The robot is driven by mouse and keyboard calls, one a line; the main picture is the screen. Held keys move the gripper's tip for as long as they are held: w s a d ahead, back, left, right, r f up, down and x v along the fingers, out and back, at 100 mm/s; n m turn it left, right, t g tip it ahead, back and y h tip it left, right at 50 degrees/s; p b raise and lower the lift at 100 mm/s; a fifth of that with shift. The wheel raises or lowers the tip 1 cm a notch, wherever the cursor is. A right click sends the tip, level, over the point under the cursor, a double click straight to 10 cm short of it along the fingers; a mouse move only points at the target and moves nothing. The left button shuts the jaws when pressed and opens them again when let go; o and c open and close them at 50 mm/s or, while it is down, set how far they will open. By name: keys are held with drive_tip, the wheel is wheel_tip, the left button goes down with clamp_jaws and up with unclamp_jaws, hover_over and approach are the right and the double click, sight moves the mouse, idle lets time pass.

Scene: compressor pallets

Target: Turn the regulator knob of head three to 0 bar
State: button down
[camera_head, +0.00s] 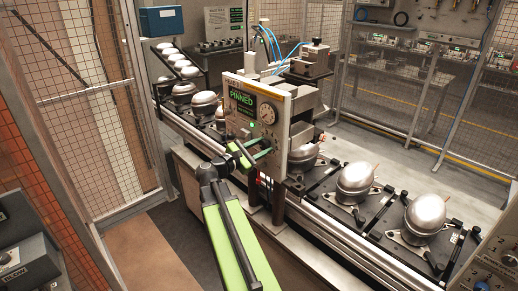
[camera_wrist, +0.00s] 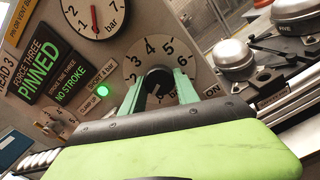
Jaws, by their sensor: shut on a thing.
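The head 3 panel (camera_head: 243,106) stands in the middle of the head view, with a lit "PINNED" display and a green lamp. In the wrist view, the black regulator knob (camera_wrist: 158,79) sits at the centre of a pale round scale (camera_wrist: 137,66) with figures 2 to 6 readable. My gripper (camera_wrist: 162,87) is shut on the knob, one green finger on each side. The knob's pointer direction is not clear. A round gauge (camera_wrist: 96,15) above it is cut off by the frame's top. In the head view my gripper (camera_head: 262,152) reaches the panel's lower part.
Silver domed compressors (camera_head: 355,182) stand on dark pallets along the conveyor, on both sides of the head. In the wrist view, a green lamp (camera_wrist: 102,90), a "NO STROKE" display (camera_wrist: 77,86) and a small lower-left knob (camera_wrist: 58,127) are near my gripper. Mesh fencing (camera_head: 75,110) stands left.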

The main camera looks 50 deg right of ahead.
drive_tip(key=n, duration=0.5)
drive_tip(key=shift+r, duration=0.1)
drive_tip(key=shift+n, duration=0.4)
drive_tip(key=c, duration=0.9)
unclamp_jaws()
drive_tip(key=w+a, duration=0.1)
drive_tip(key=a, duration=1.6)
drive_tip(key=shift+a, duration=0.15)
drive_tip(key=shift+w, duration=0.1)
